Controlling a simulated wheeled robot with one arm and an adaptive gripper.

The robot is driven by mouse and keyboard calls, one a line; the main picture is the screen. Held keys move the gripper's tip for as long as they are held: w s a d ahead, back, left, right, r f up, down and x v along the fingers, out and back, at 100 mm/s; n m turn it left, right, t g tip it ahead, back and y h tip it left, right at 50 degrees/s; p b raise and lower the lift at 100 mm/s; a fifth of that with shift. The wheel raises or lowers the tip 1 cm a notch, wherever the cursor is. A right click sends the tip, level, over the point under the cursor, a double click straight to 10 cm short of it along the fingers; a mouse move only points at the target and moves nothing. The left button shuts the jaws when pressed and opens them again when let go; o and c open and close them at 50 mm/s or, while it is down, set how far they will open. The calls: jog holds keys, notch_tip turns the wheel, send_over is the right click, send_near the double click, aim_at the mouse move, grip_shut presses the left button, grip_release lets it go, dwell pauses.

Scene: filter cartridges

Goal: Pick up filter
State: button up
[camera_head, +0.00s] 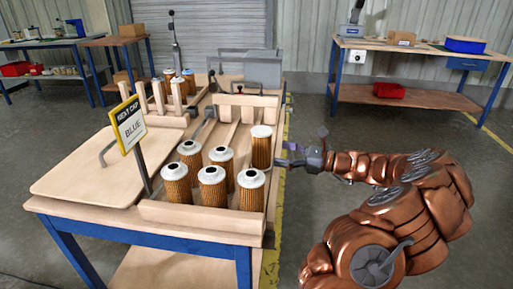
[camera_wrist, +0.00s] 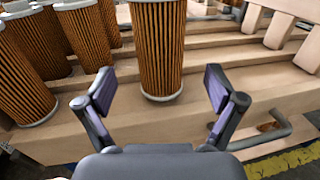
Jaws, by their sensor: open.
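Several filters with pleated brown sides and pale end caps stand on the wooden bench. The nearest filter to my gripper (camera_head: 262,148) stands upright at the bench's right side; in the wrist view this filter (camera_wrist: 158,45) is centred ahead, between and beyond the fingertips. My gripper (camera_head: 287,157) is just right of it in the head view. In the wrist view my gripper (camera_wrist: 160,90) has its two fingers spread wide, with nothing held. Other filters (camera_head: 212,186) stand to the left and in front. Whether the fingertips touch the near filter cannot be told.
Wooden rails (camera_head: 200,217) border the filters. More filters (camera_head: 188,80) stand at the back. A metal handle (camera_wrist: 262,135) shows right of my gripper. Floor right of the bench is open.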

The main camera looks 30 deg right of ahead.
aim_at(263, 149)
jog(key=shift+b+x, duration=0.55)
jog(key=shift+x, duration=2.65)
jog(key=c, duration=1.3)
